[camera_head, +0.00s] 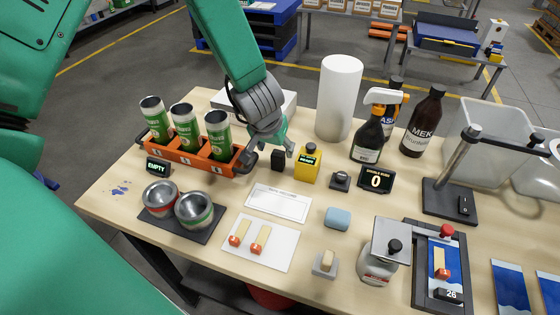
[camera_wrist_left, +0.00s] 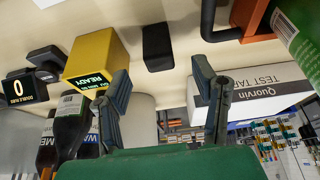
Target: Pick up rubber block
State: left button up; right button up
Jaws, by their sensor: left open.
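A small black block (camera_head: 278,160), which looks like the rubber block, stands on the wooden table between the orange can carrier and a yellow box. In the left wrist view the black block (camera_wrist_left: 157,47) lies ahead of the gap between my two fingers, with no contact visible. My left gripper (camera_head: 274,146) is just above and behind the block in the head view. Its fingers are open and apart in the left wrist view (camera_wrist_left: 160,72), with nothing between them. My right gripper is not in view.
The orange carrier (camera_head: 190,158) with three green cans stands close left. The yellow box (camera_head: 308,163), reading READY, stands close right. A white box (camera_head: 285,100) is behind my gripper, beside a white cylinder (camera_head: 339,97). A white card (camera_head: 279,203) lies in front.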

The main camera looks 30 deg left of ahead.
aim_at(279, 158)
pick_arm(q)
jog(key=shift+w+x, duration=0.2)
jog(key=shift+x, duration=0.9)
jog(key=x, duration=0.4)
jog(key=shift+a+f, duration=0.15)
jog(key=shift+f, duration=0.15)
jog(key=shift+w+f, duration=0.15)
jog(key=shift+w, duration=0.1)
jog(key=shift+s, duration=0.15)
jog(key=c, duration=1.2)
